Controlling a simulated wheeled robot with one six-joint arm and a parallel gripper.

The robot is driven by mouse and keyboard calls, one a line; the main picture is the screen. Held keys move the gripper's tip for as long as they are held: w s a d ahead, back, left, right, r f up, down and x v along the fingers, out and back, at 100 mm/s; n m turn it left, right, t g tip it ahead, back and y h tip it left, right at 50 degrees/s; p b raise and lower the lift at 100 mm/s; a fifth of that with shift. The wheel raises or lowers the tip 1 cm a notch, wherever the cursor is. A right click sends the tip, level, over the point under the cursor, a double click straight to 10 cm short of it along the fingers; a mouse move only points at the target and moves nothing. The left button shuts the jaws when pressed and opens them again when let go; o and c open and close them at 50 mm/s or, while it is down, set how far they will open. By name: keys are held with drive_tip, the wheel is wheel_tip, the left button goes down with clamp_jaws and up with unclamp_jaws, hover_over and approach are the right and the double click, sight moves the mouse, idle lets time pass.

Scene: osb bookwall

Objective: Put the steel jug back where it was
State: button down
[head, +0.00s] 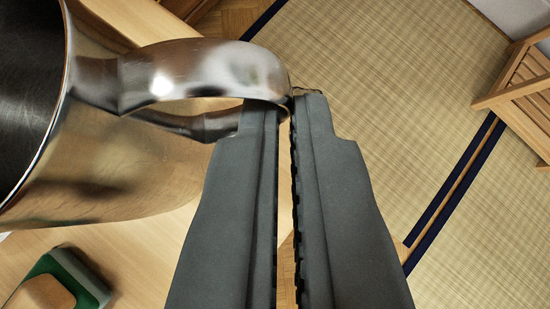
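The steel jug (125,165) fills the left of the head view. It is shiny, its dark open mouth is at the left edge, and part of it is cut off by the frame. Its broad looped handle (200,65) reaches right to my gripper (286,105). My gripper's two dark fingers are close together with a narrow gap, shut on the outer bend of the handle. The left fingertip is partly covered by the handle. The jug's base is not clearly visible, so I cannot tell whether it touches the wooden surface.
A pale wooden surface (150,262) lies below the jug. A green and grey block with a wooden top (60,285) is on it at lower left, close to the jug. Tatami floor (400,100) with dark-blue edging spreads right. A slatted wooden piece (520,85) stands at upper right.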

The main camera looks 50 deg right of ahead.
drive_tip(key=shift+f, duration=2.05)
drive_tip(key=c, duration=1.6)
unclamp_jaws()
drive_tip(key=shift+v, duration=6)
